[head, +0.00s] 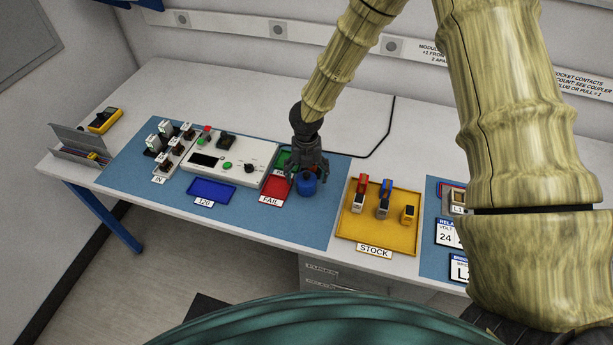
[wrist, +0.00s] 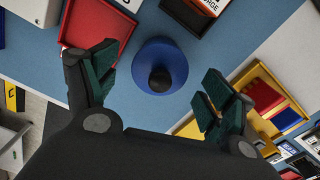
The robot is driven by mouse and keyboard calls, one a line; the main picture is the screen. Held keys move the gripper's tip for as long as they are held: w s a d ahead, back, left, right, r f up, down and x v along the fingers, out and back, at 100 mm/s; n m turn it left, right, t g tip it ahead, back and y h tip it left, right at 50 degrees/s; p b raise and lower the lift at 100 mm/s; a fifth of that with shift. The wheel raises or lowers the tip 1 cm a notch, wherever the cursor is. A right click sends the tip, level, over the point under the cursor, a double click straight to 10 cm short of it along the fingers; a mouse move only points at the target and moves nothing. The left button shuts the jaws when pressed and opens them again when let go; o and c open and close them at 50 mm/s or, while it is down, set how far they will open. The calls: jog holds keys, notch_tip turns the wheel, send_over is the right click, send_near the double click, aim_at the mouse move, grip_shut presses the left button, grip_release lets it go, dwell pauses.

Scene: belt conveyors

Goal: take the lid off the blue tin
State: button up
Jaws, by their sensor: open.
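The blue tin (head: 307,185) stands on the blue mat, just right of the red FAIL tray. In the wrist view the tin is seen from above as its round blue lid (wrist: 147,52) with a dark knob (wrist: 160,80) on top. My gripper (head: 306,174) is above the tin and hides part of it in the head view. In the wrist view my gripper (wrist: 160,88) is open, with one finger on each side of the tin, both apart from it. Nothing is held.
The red FAIL tray (head: 273,190) is close on the left and a green tray (head: 284,159) is behind it. The yellow STOCK tray (head: 347,222) with several parts is to the right. A white control box (head: 228,160) and a blue tray (head: 211,190) are farther left.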

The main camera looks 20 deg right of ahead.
jog(key=shift+f, duration=0.15)
jog(key=c, duration=0.9)
jog(key=shift+c, duration=0.2)
